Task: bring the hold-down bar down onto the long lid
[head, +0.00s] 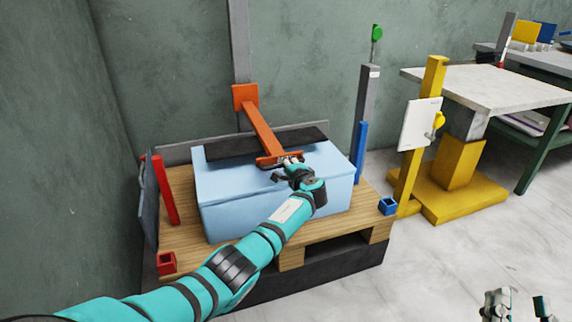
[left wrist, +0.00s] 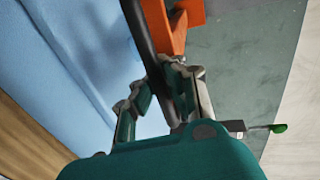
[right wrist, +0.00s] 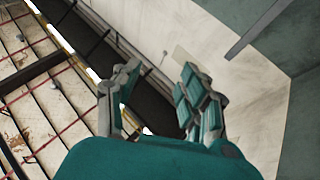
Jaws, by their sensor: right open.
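The orange hold-down bar (head: 263,128) slopes down toward me from an orange block (head: 245,97) on a grey post. Its near end has an orange crosspiece (head: 268,162) over the light blue box (head: 225,195). A long dark strip (head: 225,147), perhaps the long lid, lies across the box top under the bar. My left gripper (head: 288,169) is at the bar's near end; the left wrist view shows its fingers (left wrist: 160,85) beside a dark rod and the orange part (left wrist: 178,25). Whether they grip is unclear. My right gripper (head: 518,303) is open and empty, low at right.
A yellow stand (head: 420,140) with a white panel and a pale table (head: 490,85) stand to the right.

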